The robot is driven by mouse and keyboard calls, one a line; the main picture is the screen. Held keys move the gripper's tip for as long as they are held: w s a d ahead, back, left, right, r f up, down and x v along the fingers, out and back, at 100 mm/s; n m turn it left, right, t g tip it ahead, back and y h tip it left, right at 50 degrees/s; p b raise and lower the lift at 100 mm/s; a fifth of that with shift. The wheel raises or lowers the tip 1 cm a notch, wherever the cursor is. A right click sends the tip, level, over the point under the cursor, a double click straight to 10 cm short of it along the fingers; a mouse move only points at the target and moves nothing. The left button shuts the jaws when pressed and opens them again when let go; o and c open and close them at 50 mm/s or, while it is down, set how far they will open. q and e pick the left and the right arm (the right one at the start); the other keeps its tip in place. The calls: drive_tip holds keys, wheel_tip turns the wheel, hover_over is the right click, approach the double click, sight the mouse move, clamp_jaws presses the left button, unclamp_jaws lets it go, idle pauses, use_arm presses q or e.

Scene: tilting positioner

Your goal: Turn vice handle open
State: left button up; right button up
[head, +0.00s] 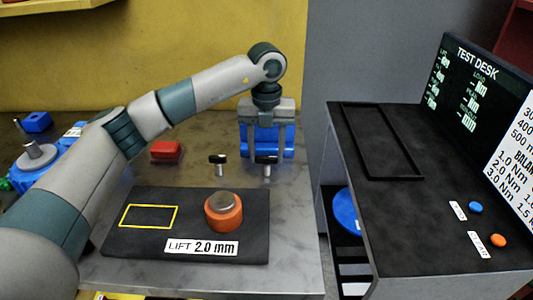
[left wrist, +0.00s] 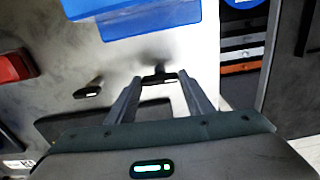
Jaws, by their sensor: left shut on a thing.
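My left gripper (head: 266,156) points straight down in front of the blue vice (head: 289,140). Its two fingers are shut on a black T-shaped handle (head: 266,160), one finger at each end of the bar. In the left wrist view, the handle (left wrist: 160,78) lies crosswise between the fingertips of the gripper (left wrist: 160,82), with the blue vice body (left wrist: 150,18) just beyond. A second, similar black handle (head: 218,159) stands to the left, free of the gripper. The gripper hides much of the vice. My right gripper is not in view.
A dark mat (head: 125,235) with an orange-and-grey round part (head: 223,212) lies nearer on the metal table. A red block (head: 165,151) sits left of the vice. The test desk (head: 440,250) stands at right, across a gap.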

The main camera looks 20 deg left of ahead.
sight(266, 156)
use_arm(q)
drive_tip(key=shift+w+r+n, duration=0.1)
drive_tip(key=shift+n, duration=0.3)
drive_tip(key=o, duration=1.1)
drive_tip(key=shift+c, duration=0.2)
wheel_tip(266, 156, up, 17)
drive_tip(key=b, duration=0.1)
drive_tip(key=shift+r, duration=0.2)
